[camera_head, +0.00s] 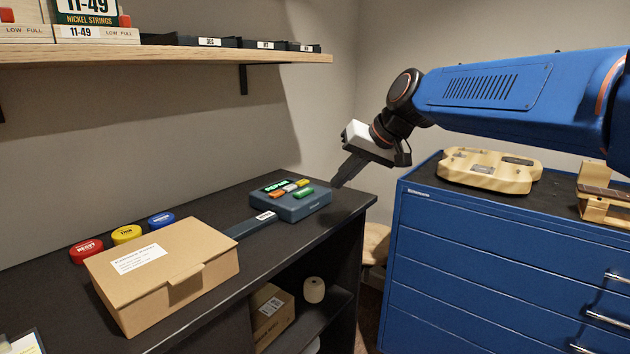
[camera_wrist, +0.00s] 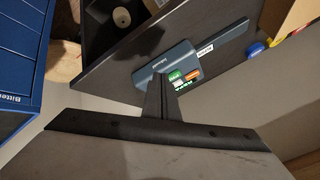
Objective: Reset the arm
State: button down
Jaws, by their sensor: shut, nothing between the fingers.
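My gripper (camera_head: 347,171) hangs at the end of my blue arm, over the far right end of the dark workbench (camera_head: 350,200). Its dark fingers point down and to the left, just right of a blue-grey box (camera_head: 303,207) with green, orange and yellow pieces on top. The fingers (camera_wrist: 162,100) also show in the wrist view, shut together with nothing between them. In that view their tips overlap the blue-grey box (camera_wrist: 165,68); I cannot tell the exact gap.
A cardboard box (camera_head: 165,270) and red, yellow and blue round tins (camera_head: 127,234) stand on the bench. A shelf (camera_head: 170,52) runs above. A blue drawer cabinet (camera_head: 480,240) on the right bears a pale guitar body (camera_head: 490,170). A gap separates bench and cabinet.

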jog(key=s+d+f+h, duration=0.2)
jog(key=s+d+f, duration=0.5)
jog(key=s, duration=0.3)
jog(key=s+d+f+m+h, duration=0.1)
jog(key=s+d+f+h, duration=0.1)
jog(key=s+d+f, duration=0.5)
jog(key=s+d+f+m+h, duration=0.1)
jog(key=s+d+f+h, duration=0.1)
jog(key=s+d+f, duration=0.6)
jog(key=s+d, duration=0.1)
jog(key=s, duration=0.6)
jog(key=shift+d+f, duration=0.1)
